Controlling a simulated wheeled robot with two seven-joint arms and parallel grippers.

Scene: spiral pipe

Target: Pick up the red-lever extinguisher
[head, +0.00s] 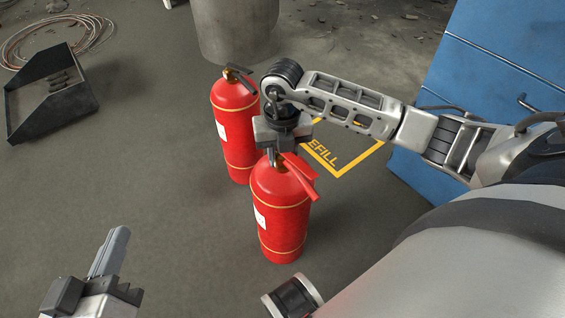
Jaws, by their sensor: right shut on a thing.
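The red-lever extinguisher (281,215) is a red cylinder with thin gold bands, a white label and a red lever (301,178) on top. It looks upright; whether its base touches the floor is hard to tell. My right gripper (276,155) comes down from above and is shut on its top, hiding part of the valve. A second red extinguisher (236,130) with a black lever (241,80) stands just behind it to the left. My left gripper (112,252) is low at the left, away from both; its fingers are seen side-on, so its opening is unclear.
A yellow floor marking (345,165) reading "EFILL" lies right of the extinguishers. A concrete pillar (235,30) stands behind them. A blue cabinet (500,60) is at right. A black tray (45,105) and coiled cable (60,35) lie at left.

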